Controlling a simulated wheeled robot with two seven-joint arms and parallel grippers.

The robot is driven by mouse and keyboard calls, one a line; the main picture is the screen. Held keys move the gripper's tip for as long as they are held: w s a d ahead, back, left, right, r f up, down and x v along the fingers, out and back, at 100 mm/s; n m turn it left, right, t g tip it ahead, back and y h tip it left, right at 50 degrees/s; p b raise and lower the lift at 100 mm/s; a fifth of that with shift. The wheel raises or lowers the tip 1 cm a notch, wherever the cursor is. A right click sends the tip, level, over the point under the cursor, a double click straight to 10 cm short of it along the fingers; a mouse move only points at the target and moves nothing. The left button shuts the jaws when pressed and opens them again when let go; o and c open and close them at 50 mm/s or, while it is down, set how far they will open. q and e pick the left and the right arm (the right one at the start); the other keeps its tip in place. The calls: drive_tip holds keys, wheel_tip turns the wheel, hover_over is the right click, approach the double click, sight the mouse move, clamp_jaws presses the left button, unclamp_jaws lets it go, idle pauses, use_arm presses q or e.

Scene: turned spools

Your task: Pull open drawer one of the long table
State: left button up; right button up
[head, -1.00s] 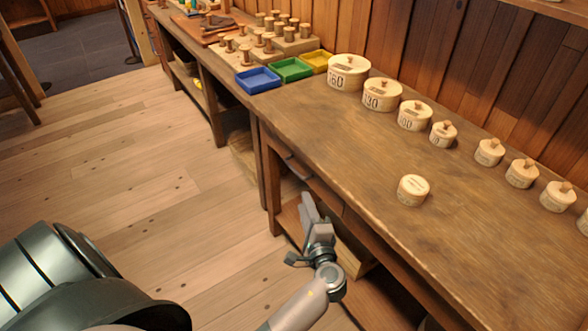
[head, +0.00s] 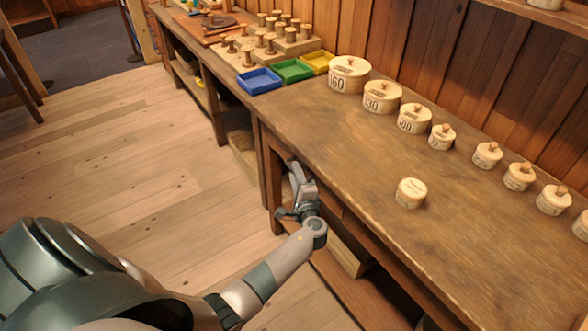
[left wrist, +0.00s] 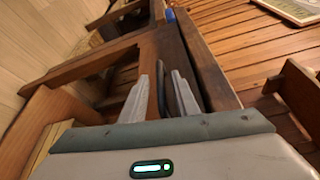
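The long brown wooden table (head: 370,170) runs along the plank wall in the head view. A drawer front (head: 329,201) sits under its front edge, partly hidden by my left gripper (head: 295,170); it looks closed. In the left wrist view, a dark bar handle (left wrist: 161,88) stands between the two pale fingers of my left gripper (left wrist: 161,82). The fingers are open, one on each side of the handle, with a gap visible beside it. My right gripper is not in view.
Several round lidded boxes line the back of the tabletop, and one small round box (head: 411,193) stands nearer the front edge. Blue (head: 258,81), green (head: 292,70) and yellow (head: 318,62) trays stand farther left. A lower shelf lies under the table. The floor (head: 130,160) is clear.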

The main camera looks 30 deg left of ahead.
use_arm(q)
drive_tip(key=shift+x, duration=1.15)
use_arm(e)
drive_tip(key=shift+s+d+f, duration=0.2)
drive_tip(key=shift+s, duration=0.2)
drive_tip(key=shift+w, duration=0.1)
use_arm(q)
clamp_jaws()
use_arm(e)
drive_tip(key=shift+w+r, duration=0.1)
use_arm(q)
drive_tip(key=shift+s+a, duration=0.1)
